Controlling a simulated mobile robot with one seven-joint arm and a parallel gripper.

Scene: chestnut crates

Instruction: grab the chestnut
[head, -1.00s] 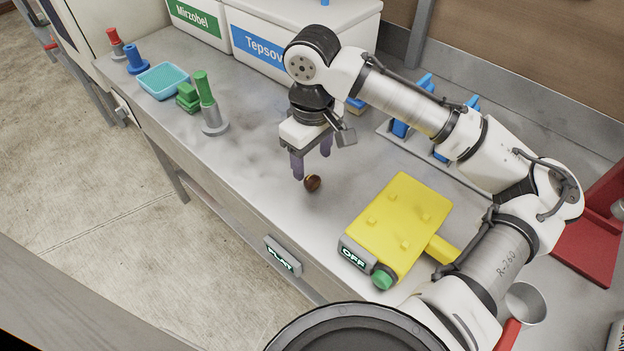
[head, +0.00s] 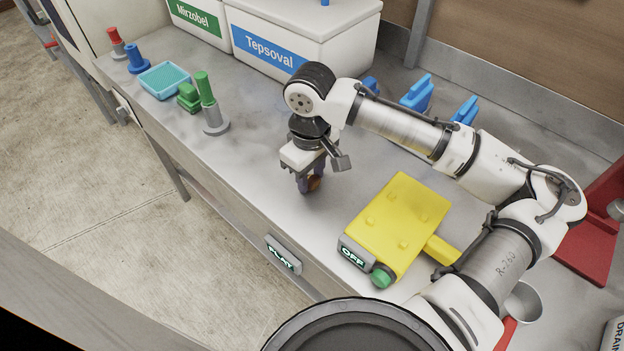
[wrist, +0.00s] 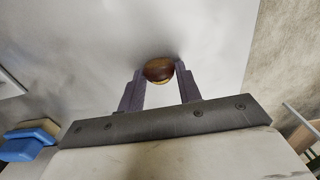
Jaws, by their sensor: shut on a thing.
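The chestnut (wrist: 158,70) is brown and round with a paler patch. In the wrist view it sits between the two purple-grey fingertips of my gripper (wrist: 160,80), which is shut on it. In the head view my gripper (head: 310,184) points down at the middle of the grey table (head: 260,165), and the chestnut (head: 315,183) shows partly between the fingers. It is at or very near the table surface; I cannot tell whether it touches.
A yellow block device (head: 403,222) with an OFF sign stands to the right of my gripper. A green peg (head: 205,88), a teal tray (head: 165,80) and blue and red pegs stand at the left. White boxes (head: 300,35) stand behind. The table's front edge is close.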

